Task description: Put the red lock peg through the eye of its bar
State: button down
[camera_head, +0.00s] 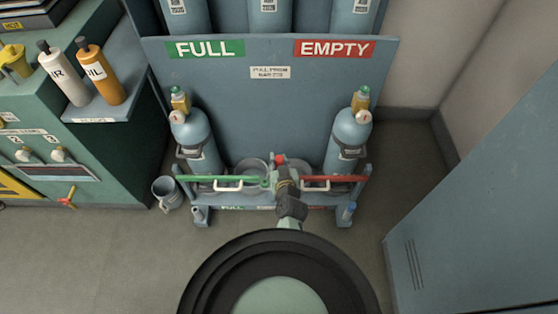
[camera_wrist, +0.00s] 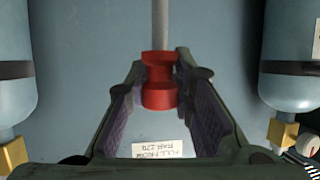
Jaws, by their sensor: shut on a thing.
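The red lock peg (camera_wrist: 158,82) has a ridged red head and a grey shank running to the top edge of the wrist view. My gripper (camera_wrist: 163,75) is shut on the red head, one finger on each side. In the head view my gripper (camera_head: 284,178) is at the middle of the rack front, and the red head (camera_head: 281,159) shows just beyond it. The red bar (camera_head: 336,178) lies level to the right, with a pale handle. Its eye is hidden or too small to make out, so I cannot tell whether the shank is in it.
A green bar (camera_head: 220,179) spans the left bay. Gas cylinders stand behind the bars at left (camera_head: 196,143) and right (camera_head: 348,140). The rack's back panel (camera_head: 270,105) rises behind. A grey bucket (camera_head: 167,193) stands left; a cabinet (camera_head: 480,210) stands right.

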jog(key=shift+f+b, duration=1.35)
jog(key=shift+f, duration=0.15)
jog(key=c, duration=1.3)
grip_release()
notch_tip(320, 180, up, 10)
